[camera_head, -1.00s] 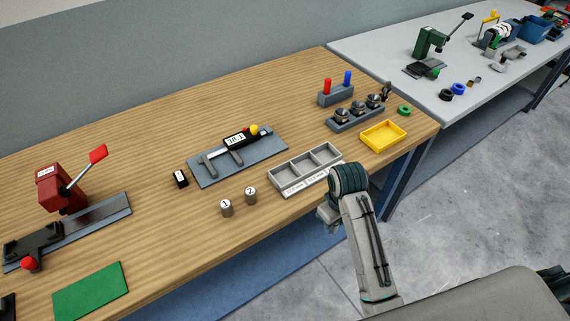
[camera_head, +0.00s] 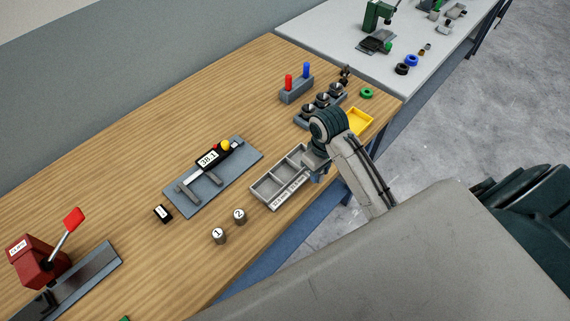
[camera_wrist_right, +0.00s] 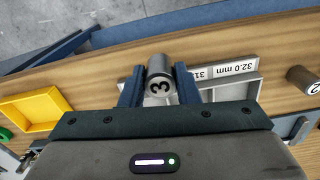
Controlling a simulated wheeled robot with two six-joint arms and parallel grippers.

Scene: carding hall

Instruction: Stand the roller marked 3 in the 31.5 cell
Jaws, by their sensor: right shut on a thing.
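The roller marked 3 (camera_wrist_right: 160,72) is a grey cylinder held between the blue fingers of my right gripper (camera_wrist_right: 158,88). The number on its end faces the wrist camera. In the head view my right gripper (camera_head: 316,170) is at the right end of the grey three-cell tray (camera_head: 268,202), and my arm hides part of that end. The cells in view look empty. My left gripper is not in view.
Rollers 1 (camera_head: 218,236) and 2 (camera_head: 239,216) stand left of the tray. A caliper (camera_head: 207,165) on a grey plate lies behind it. A yellow tray (camera_head: 360,122) and a grey stand with dark pieces (camera_head: 320,105) are to the right.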

